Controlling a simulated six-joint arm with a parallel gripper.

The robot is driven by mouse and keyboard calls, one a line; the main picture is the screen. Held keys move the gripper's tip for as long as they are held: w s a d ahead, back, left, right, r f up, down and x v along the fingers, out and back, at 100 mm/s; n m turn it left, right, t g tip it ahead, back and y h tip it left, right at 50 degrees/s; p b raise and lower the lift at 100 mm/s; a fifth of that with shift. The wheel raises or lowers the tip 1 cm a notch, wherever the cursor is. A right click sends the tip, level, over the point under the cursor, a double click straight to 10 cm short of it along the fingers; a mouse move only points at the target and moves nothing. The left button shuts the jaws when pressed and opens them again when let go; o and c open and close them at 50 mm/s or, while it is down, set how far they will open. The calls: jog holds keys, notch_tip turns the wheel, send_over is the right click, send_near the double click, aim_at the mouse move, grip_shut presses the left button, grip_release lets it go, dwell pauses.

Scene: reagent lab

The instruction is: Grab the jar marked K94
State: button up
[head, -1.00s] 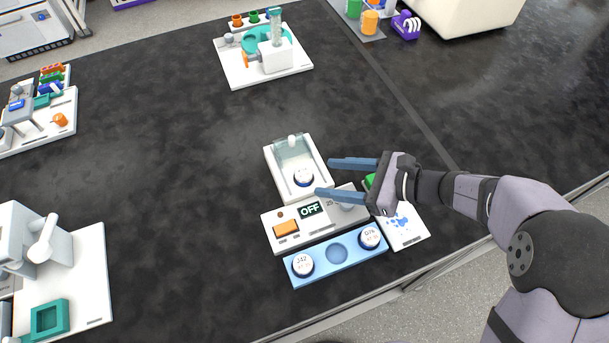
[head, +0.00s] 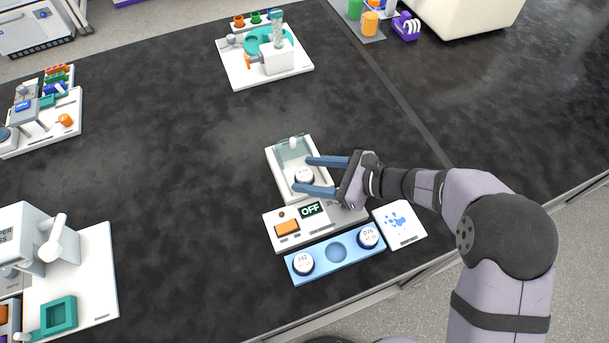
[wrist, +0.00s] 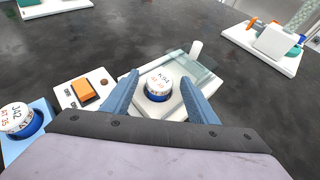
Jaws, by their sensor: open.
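The jar marked K94 (head: 304,177), with a white lid and blue body, stands upright in the white tray unit with a clear cover (head: 283,182). In the wrist view the jar (wrist: 158,88) sits between the two blue fingers, and its small label appears to read K94. My gripper (head: 302,174) is open, with one finger on each side of the jar. A gap shows on both sides; whether the fingers are low enough around its body is hard to tell.
A grey-white unit with an OFF display (head: 311,209) and orange switch adjoins the tray. In front, a blue rack (head: 318,262) holds jars J42 (head: 303,264) and D76 (head: 368,237), with an empty middle well. A white blue-spotted pad (head: 399,224) lies right.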

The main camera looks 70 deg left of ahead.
jog(key=c, duration=1.1)
jog(key=shift+r, duration=0.1)
